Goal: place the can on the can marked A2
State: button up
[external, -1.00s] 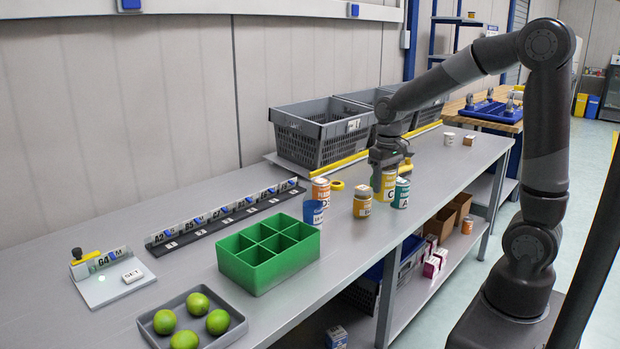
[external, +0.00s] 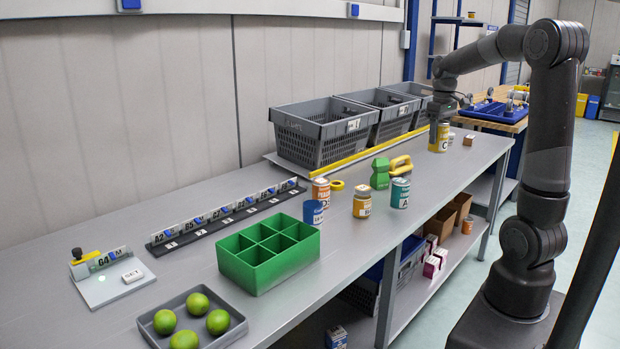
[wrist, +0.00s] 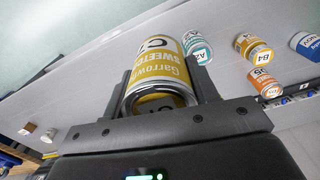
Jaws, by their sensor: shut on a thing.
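My gripper (external: 440,116) is shut on a yellow can (external: 438,140) with a white band and a letter C. The wrist view shows this can (wrist: 158,68) between the fingers, its label facing the camera. The teal can (external: 400,193) stands upright at the front edge of the bench. Its A2 mark reads in the wrist view (wrist: 197,47). Nothing is on top of it. The held can is well beyond it, to the right and farther back. I cannot tell how high the held can is above the bench.
Grey totes (external: 322,140) line the back. A small brown box (external: 468,140) stands right.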

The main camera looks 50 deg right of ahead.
jog(key=shift+s+d+r, duration=0.15)
jog(key=shift+d, duration=0.2)
jog(key=shift+w+a+f, duration=1.15)
jog(key=shift+w+f, duration=0.35)
jog(key=shift+f, duration=0.3)
jog(key=shift+w+a+f, duration=1.2)
jog(key=shift+w+f, duration=0.25)
jog(key=shift+f, duration=0.4)
jog(key=shift+w+a+f, duration=1.15)
jog(key=shift+w+f, duration=0.35)
jog(key=shift+f, duration=0.3)
jog(key=shift+f, duration=0.15)
jog(key=o, duration=1.2)
